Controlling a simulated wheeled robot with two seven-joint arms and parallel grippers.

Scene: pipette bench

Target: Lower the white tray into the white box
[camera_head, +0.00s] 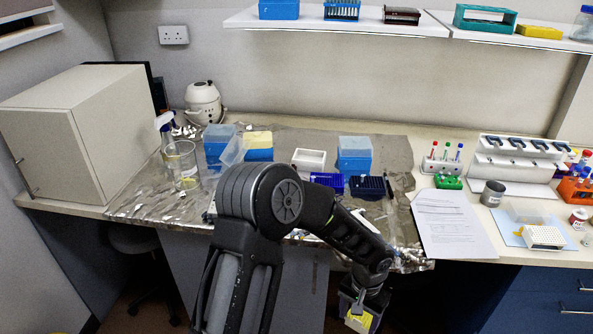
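A white perforated tray (544,237) lies on a light blue sheet at the right end of the bench. A small open white box (309,159) stands on the foil-covered middle of the bench, between the blue boxes. My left gripper (361,306) hangs low in front of the bench edge, pointing down, well apart from both. A small yellow patch shows at its tip; whether it is held, and whether the fingers are open or shut, I cannot tell. My arm hides part of the bench's front middle. My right gripper is not in view.
Blue tip boxes (354,154) flank the white box, with dark blue racks (368,187) in front. A glass beaker (183,165) stands left. Papers (452,224), a grey cup (493,193) and a pipette stand (515,158) are at right. A shelf (335,22) runs above.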

